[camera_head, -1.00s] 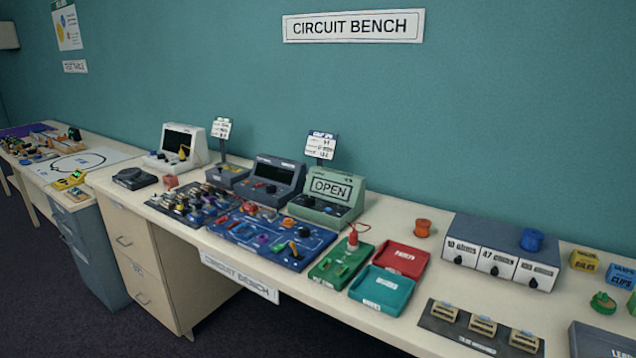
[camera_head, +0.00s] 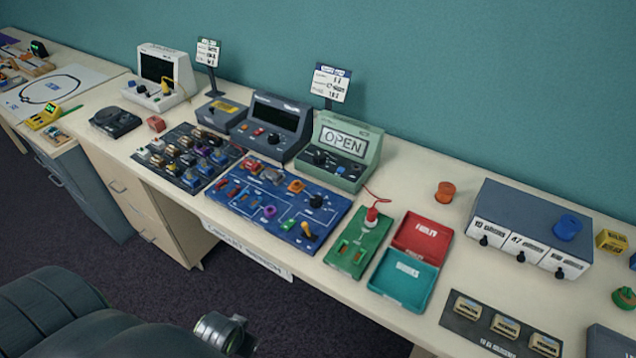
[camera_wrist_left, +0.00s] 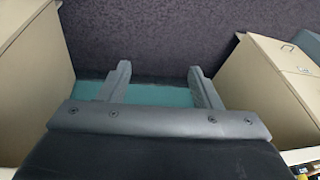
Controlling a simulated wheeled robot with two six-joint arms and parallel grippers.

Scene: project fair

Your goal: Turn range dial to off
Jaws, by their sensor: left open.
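A green meter (camera_head: 346,148) with a display reading OPEN stands toward the back of the bench in the head view. Its front panel has a large black dial (camera_head: 320,157) at the left and smaller controls to the right; the dial's marks and setting are too small to read. My left gripper (camera_wrist_left: 160,84) is open and empty in the left wrist view, its two fingers well apart over dark carpet. It is away from the meter, which is not in that view. Part of my own arm shows low at the left of the head view. My right gripper is not in view.
A dark meter (camera_head: 272,126) stands just left of the green one. In front lie a blue circuit board (camera_head: 330,212), a green board (camera_head: 342,252) with a red plug, and red (camera_head: 440,230) and teal (camera_head: 420,290) trays. Drawer cabinets (camera_wrist_left: 275,90) flank my left gripper.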

